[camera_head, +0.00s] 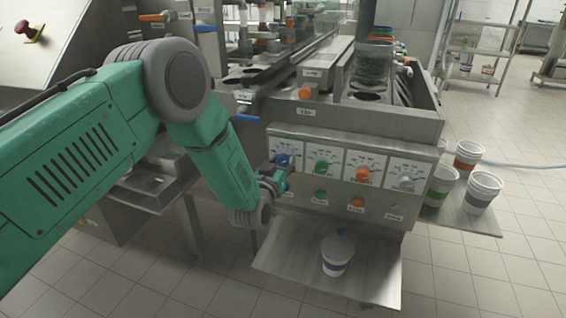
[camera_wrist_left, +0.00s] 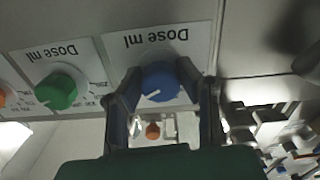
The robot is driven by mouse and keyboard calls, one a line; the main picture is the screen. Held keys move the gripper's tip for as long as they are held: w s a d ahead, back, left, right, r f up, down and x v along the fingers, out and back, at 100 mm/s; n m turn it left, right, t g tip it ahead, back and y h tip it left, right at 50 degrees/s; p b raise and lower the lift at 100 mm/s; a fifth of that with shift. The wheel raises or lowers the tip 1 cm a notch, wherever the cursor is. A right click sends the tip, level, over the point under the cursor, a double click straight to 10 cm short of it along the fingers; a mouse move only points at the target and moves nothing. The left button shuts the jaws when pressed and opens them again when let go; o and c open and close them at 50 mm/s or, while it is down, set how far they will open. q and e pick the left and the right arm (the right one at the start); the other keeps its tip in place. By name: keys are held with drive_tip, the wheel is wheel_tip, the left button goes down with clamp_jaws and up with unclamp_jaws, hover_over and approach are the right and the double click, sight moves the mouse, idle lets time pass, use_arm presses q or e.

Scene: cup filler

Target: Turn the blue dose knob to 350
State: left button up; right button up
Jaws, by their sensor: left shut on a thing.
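The blue dose knob (camera_head: 283,160) is on the leftmost dial plate of the machine's front panel. In the left wrist view the blue knob (camera_wrist_left: 159,83) sits between the two fingers of my left gripper (camera_wrist_left: 161,100), under an upside-down "Dose ml" label. Its white pointer line shows, but the scale numbers around it are hidden by the fingers. In the head view my left gripper (camera_head: 280,176) reaches the panel from the left, shut on the knob. My right gripper is not in view.
A green knob (camera_head: 322,168), an orange knob (camera_head: 362,174) and a grey knob (camera_head: 405,182) sit to the right on the panel. A cup (camera_head: 336,256) stands on the lower tray (camera_head: 375,275). Several cups stand on the right side shelf (camera_head: 462,222).

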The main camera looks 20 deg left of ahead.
use_arm(q)
drive_tip(key=n, duration=0.4)
drive_tip(key=shift+f+n, duration=0.1)
drive_tip(key=shift+n, duration=0.2)
drive_tip(key=n+b, duration=0.1)
drive_tip(key=n, duration=0.3)
drive_tip(key=shift+n, duration=0.3)
drive_tip(key=o, duration=1.2)
drive_tip(key=shift+c, duration=0.2)
drive_tip(key=shift+s, duration=0.1)
drive_tip(key=shift+s, duration=0.2)
drive_tip(key=s, duration=1.1)
drive_tip(key=shift+s, duration=0.25)
